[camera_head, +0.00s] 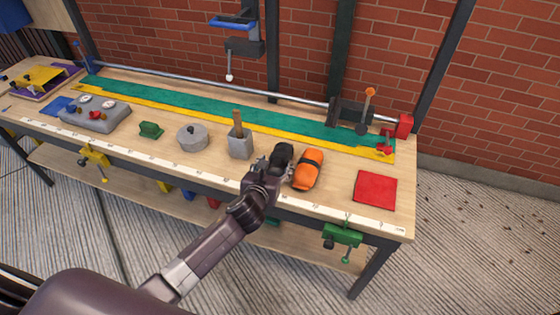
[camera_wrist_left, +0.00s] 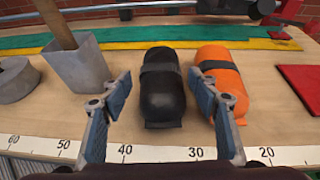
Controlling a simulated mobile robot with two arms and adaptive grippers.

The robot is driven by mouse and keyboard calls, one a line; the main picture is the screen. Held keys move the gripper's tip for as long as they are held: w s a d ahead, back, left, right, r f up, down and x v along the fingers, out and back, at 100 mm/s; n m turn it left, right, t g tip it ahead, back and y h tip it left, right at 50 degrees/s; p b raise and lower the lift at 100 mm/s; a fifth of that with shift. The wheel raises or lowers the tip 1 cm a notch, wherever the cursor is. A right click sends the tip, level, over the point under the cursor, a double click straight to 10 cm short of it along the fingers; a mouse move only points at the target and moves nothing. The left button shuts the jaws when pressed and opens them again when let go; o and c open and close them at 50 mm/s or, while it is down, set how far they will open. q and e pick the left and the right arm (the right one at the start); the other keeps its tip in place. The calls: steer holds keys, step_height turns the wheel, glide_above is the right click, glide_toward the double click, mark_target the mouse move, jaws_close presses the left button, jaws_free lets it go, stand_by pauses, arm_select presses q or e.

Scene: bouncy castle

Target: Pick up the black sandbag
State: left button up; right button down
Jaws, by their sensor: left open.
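The black sandbag (camera_head: 282,154) lies on the wooden workbench, with a grey band around its middle. In the left wrist view the black sandbag (camera_wrist_left: 162,95) lies ahead of and between the open fingers, its near end close to them. My left gripper (camera_head: 266,168) is open and empty at the bench's front edge, just in front of the sandbag; its fingers also show in the left wrist view (camera_wrist_left: 162,105). In the head view the gripper hides the sandbag's near end. My right gripper is not in view.
An orange sandbag (camera_head: 308,169) lies close on the right of the black one, near the right finger. A grey holder (camera_head: 240,147) with a wooden handle stands on the left. A red square (camera_head: 375,189) lies farther right. Green clamp (camera_head: 342,235) hangs at the front edge.

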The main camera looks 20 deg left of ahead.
mark_target(279, 158)
arm_select(q)
steer(key=x, duration=0.3)
steer(key=shift+w+f, duration=0.15)
steer(key=shift+w, duration=0.2)
steer(key=shift+w+f, duration=0.2)
steer(key=shift+w, duration=0.25)
steer(key=c, duration=1.5)
steer(key=shift+w+r, duration=0.1)
steer(key=shift+r, duration=0.15)
jaws_close()
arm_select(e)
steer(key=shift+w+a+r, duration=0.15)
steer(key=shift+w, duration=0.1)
